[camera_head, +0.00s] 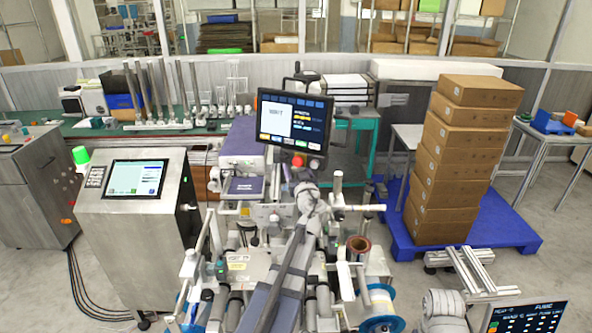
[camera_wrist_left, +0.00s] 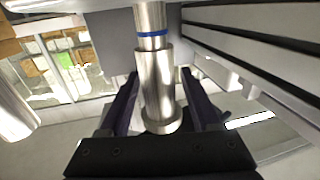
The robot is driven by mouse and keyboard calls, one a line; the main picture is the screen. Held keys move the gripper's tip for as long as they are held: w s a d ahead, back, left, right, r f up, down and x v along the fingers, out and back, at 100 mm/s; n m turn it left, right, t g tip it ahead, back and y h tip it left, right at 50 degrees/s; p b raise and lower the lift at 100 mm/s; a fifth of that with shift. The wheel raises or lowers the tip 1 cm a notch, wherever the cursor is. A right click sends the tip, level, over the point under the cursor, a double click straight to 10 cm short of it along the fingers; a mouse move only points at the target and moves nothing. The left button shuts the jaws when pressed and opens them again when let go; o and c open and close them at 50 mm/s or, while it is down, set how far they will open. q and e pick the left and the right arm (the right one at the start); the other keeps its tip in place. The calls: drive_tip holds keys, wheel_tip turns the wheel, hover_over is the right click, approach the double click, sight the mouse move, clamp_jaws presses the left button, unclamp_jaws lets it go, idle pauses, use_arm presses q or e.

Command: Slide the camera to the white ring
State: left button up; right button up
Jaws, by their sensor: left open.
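My left gripper (camera_wrist_left: 158,78) is open in the left wrist view, with one dark finger on each side of a shiny silver cylinder (camera_wrist_left: 158,90). The cylinder has a blue band near its top and a wider lower end; it appears to be the camera. I cannot tell whether the fingers touch it. In the head view my left arm reaches up from the bottom middle, and its gripper (camera_head: 308,197) is over the film machine, small and partly hidden by its own arm. I cannot make out a white ring for certain in either view. My right gripper is not in view.
The machine's screen (camera_head: 293,122) stands just behind my left gripper. Rollers and a brown-cored reel (camera_head: 358,245) lie to the right of my arm. A control cabinet (camera_head: 138,215) stands at the left, and stacked cartons (camera_head: 455,160) stand on a blue pallet (camera_head: 510,232).

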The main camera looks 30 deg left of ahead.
use_arm(q)
drive_tip(key=shift+c, duration=0.2)
clamp_jaws()
idle(1.1)
